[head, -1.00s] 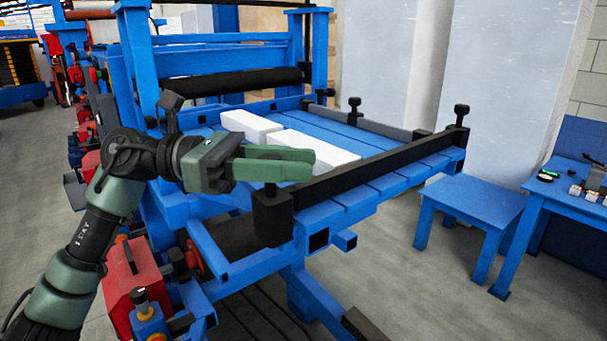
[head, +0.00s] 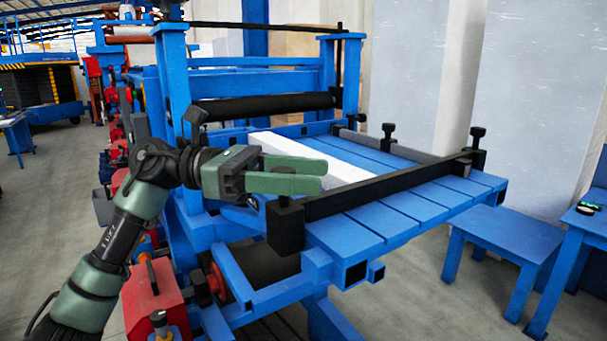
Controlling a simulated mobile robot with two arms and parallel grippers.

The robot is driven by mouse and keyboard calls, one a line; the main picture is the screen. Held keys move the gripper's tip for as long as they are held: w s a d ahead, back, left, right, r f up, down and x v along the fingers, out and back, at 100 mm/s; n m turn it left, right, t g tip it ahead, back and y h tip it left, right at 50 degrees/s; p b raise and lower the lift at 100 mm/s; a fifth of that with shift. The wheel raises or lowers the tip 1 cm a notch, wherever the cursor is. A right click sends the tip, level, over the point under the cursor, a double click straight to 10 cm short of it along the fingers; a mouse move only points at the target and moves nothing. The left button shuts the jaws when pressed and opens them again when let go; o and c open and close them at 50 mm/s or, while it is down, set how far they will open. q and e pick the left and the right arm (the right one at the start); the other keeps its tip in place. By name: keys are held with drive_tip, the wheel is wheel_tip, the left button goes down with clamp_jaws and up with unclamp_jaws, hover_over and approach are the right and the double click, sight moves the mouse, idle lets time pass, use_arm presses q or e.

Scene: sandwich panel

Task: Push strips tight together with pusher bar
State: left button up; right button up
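A black pusher bar (head: 385,188) lies across the blue slatted table (head: 372,226), with a black block (head: 285,232) at its near left end and a knob at its far right end. White strips (head: 322,158) lie side by side behind it, their front ends close to the bar. I cannot tell whether they touch it, and my gripper hides part of them. My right gripper is not in view.
A black roller (head: 265,106) spans the blue frame behind the table. Grey side rail (head: 385,146) with black knobs bounds the far side. A small blue table (head: 497,240) stands at right. A red box (head: 152,298) is below my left arm. Slats in front of the bar are bare.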

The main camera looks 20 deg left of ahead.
use_arm(q)
drive_tip(key=a+b, duration=0.3)
drive_tip(key=a, duration=0.4)
drive_tip(key=shift+s+a, duration=0.4)
drive_tip(key=shift+s, duration=0.05)
